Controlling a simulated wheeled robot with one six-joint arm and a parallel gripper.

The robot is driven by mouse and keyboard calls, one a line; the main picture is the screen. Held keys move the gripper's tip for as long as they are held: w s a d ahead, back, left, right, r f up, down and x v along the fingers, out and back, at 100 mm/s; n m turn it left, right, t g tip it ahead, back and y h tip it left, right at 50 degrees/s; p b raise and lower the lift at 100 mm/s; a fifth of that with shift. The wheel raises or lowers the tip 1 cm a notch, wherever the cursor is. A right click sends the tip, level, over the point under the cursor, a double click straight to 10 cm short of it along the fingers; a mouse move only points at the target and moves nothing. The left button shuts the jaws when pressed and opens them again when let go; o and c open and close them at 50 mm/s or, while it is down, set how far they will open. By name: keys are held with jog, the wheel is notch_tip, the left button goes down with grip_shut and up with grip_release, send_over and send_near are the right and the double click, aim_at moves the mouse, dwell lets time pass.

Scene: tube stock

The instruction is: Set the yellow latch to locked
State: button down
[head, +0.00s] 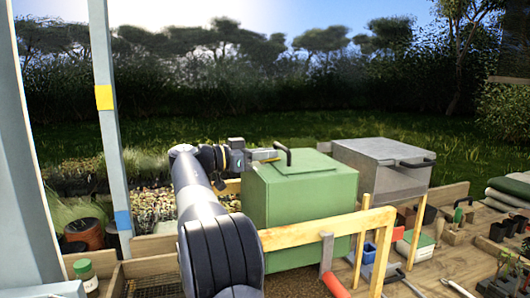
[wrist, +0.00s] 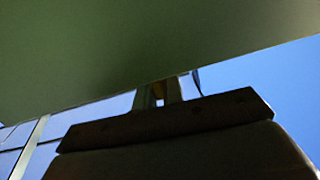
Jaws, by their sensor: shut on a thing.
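A green box (head: 300,205) with a lid and a black handle (head: 287,151) stands in the middle of the head view. My gripper (head: 258,155) is at the upper left of this box, level with its lid.
A grey box (head: 383,168) with a black handle stands to the right of the green one. A pale wooden rail (head: 325,229) crosses in front of the green box. The bench at right holds tools, pots and a red-handled tool (head: 335,284). A post (head: 113,150) rises at left.

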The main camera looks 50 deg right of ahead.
jog(key=shift+m+g+y, duration=0.4)
jog(key=shift+m+g, duration=0.2)
jog(key=shift+g, duration=0.2)
jog(key=c, duration=1.5)
grip_release()
jog(key=shift+a, duration=0.15)
jog(key=b+v, duration=0.1)
jog(key=v, duration=0.9)
jog(key=shift+w+a, duration=0.15)
jog(key=shift+a, duration=0.1)
